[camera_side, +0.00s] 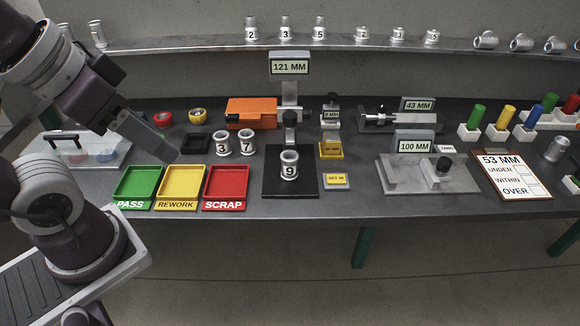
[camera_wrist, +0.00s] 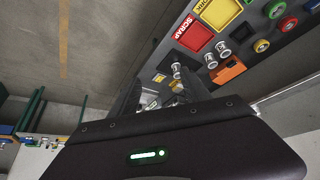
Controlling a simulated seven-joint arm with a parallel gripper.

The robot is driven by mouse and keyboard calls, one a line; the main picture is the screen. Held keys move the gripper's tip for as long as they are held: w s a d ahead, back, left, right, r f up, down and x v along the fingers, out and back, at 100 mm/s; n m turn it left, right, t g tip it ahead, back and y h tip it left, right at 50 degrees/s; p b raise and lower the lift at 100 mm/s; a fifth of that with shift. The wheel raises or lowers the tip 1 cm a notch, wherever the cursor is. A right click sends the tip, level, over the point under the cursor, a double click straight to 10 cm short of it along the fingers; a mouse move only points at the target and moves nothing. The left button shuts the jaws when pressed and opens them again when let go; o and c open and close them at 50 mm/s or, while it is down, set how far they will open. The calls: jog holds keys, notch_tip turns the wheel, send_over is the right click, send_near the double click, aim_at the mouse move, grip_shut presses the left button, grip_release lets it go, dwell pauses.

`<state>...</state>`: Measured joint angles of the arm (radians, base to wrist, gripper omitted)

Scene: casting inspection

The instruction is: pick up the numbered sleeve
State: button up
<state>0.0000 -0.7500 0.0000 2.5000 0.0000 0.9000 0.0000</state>
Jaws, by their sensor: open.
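Sleeve 9 (camera_side: 289,165) stands upright on a black gauge base (camera_side: 276,191) at mid-bench. Sleeves 3 (camera_side: 222,144) and 7 (camera_side: 247,142) stand upright on the bench behind the red tray. The task does not say which number is meant. My gripper (camera_side: 168,152) hangs above the green and yellow trays, left of these sleeves and apart from them. In the wrist view my gripper (camera_wrist: 160,88) has its two fingers apart, with no sleeve held. Sleeve 9 (camera_wrist: 177,70) shows between and beyond the fingers there.
Green PASS (camera_side: 138,183), yellow REWORK (camera_side: 181,182) and red SCRAP (camera_side: 226,182) trays look empty. A 121 MM display (camera_side: 289,66) rises behind the gauge. An orange block (camera_side: 250,112), a 100 MM fixture (camera_side: 415,175) and a clipboard (camera_side: 513,174) are nearby. More numbered sleeves stand on the shelf (camera_side: 200,41).

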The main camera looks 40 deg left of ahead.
jog(key=o, duration=0.3)
dwell(0.4)
